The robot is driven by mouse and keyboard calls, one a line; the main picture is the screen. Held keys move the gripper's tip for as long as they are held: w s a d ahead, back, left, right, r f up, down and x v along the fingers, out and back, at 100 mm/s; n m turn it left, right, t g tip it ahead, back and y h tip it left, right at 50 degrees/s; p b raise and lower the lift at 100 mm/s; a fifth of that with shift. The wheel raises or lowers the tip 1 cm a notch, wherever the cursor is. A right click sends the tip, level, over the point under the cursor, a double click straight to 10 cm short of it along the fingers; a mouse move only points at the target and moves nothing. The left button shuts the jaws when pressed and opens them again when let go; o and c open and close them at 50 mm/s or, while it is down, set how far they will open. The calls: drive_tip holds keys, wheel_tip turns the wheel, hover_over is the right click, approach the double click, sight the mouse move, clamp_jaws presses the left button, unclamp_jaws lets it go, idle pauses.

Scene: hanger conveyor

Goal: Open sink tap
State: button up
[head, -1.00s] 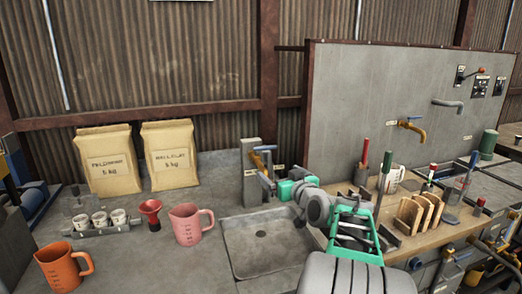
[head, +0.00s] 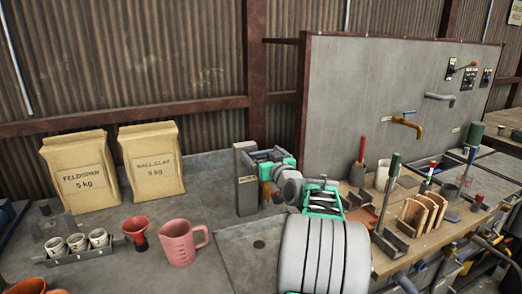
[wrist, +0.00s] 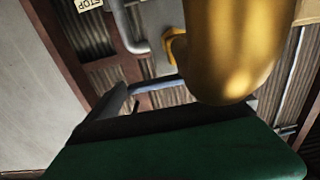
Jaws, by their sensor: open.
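The sink tap stands on a grey post (head: 246,195) at the back of the sink (head: 238,250). My gripper (head: 267,168), grey with green parts, is at the right of the post, at tap height, and hides much of the tap. It is open. In the wrist view a brass tube (wrist: 228,45), very close to the camera, fills the upper right. A blue lever (wrist: 158,84) shows beyond the green gripper body, near a grey finger (wrist: 112,102). The brass tube hides part of that space. I cannot tell whether a finger touches the lever.
A pink jug (head: 180,243), a red funnel (head: 137,232) and a rack of small cups (head: 77,243) stand left of the sink. Two paper sacks (head: 152,163) stand behind. At the right are a wooden bench with tools and a grey panel (head: 375,90) with a brass wall tap (head: 408,124).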

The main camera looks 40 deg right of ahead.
drive_tip(key=shift+w+d, duration=0.2)
drive_tip(key=shift+w, duration=0.35)
drive_tip(key=shift+s, duration=0.1)
drive_tip(key=c, duration=1.9)
drive_tip(key=shift+c, duration=0.3)
